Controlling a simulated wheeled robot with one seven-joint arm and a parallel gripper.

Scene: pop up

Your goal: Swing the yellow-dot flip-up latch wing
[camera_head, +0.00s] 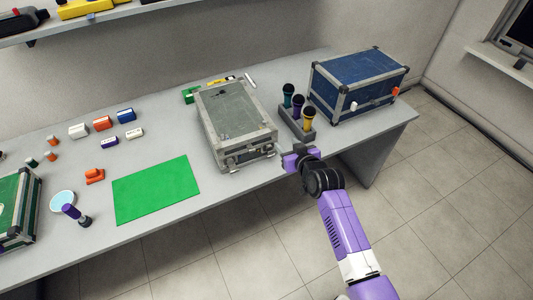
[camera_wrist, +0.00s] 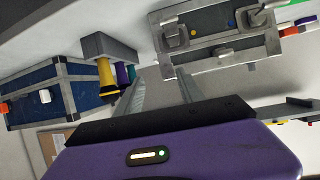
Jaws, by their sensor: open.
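The grey-green case (camera_head: 232,110) lies shut on the table, with metal edges and two front latches. In the wrist view, one latch (camera_wrist: 172,33) is at the left and another latch (camera_wrist: 252,14) at the right of the case front (camera_wrist: 210,22). My gripper (camera_head: 292,158) is open and empty, in front of the case's right corner. Its fingers (camera_wrist: 160,78) point toward the case, apart from both latches.
A grey holder (camera_head: 300,126) with three coloured-top handles stands close right of the case. A blue case (camera_head: 358,85) is farther right, near the table end. A green mat (camera_head: 155,190) and several small blocks lie left. The floor in front is clear.

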